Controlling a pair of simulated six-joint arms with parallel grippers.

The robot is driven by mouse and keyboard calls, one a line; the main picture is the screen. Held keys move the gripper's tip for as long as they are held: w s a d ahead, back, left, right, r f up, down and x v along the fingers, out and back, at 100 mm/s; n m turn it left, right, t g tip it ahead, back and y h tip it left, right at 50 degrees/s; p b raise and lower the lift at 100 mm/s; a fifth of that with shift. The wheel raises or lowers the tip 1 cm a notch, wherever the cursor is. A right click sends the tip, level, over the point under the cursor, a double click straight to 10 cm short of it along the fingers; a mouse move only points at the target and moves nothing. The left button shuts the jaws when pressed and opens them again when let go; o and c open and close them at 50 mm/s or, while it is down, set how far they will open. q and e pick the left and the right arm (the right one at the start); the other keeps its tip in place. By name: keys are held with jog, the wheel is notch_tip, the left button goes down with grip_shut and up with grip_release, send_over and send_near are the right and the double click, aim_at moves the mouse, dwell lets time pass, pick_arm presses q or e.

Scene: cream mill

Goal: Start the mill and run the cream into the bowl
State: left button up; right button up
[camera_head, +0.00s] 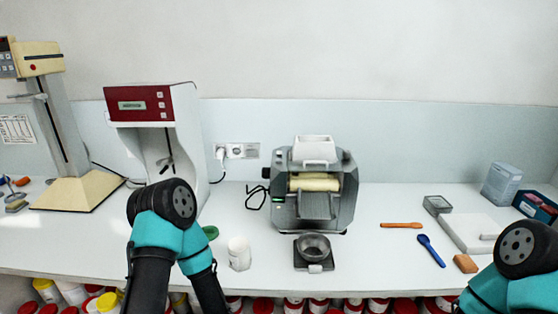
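The mill (346,206) stands at the centre of the bench, a grey machine with a white hopper (314,149) on top. Cream-coloured rollers (314,182) show in its front opening, with a sloping grey plate below them. A small green light (278,198) shows on its left side. A dark grey bowl (314,246) sits on a small black scale (314,267) in front of the mill, below the plate; its contents are too small to tell. My arms show only as teal and black links at the bottom left and right; neither gripper is in view.
A white cup (239,253) stands left of the scale. An orange spatula (401,225) and a blue spoon (431,250) lie to the right, near a white slab (467,232). A red-and-white device (150,104) and a beige stand (77,190) are at left. Lidded jars fill the shelf below.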

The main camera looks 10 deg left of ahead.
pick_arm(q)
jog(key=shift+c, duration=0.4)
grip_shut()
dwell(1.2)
